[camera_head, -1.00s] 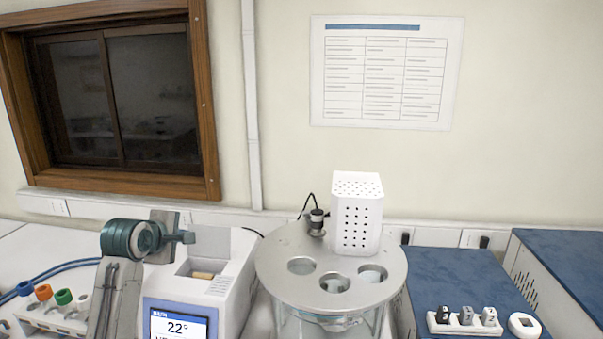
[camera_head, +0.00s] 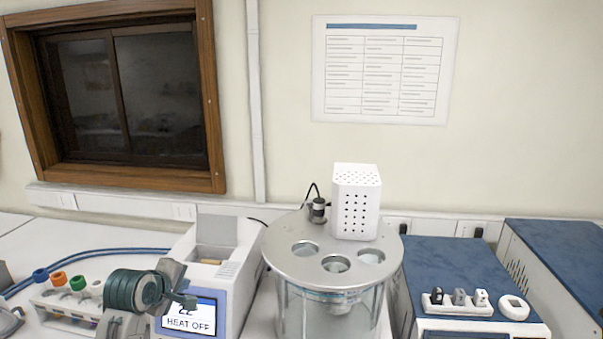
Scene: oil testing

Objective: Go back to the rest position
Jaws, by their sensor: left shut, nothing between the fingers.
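My left gripper (camera_head: 184,287) is at the lower left, in front of the white device with a screen (camera_head: 192,318) that reads "HEAT OFF". Its fingers are shut with nothing between them, and they point to the right. My left arm's links run off the bottom edge. My right gripper is not in view.
A rack (camera_head: 58,312) holds several tubes with coloured caps, just left of my left gripper. A glass bath with a metal lid (camera_head: 330,275) stands in the middle. A blue-topped box (camera_head: 450,268) carries small numbered pieces at the right. The bench behind the rack is mostly clear.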

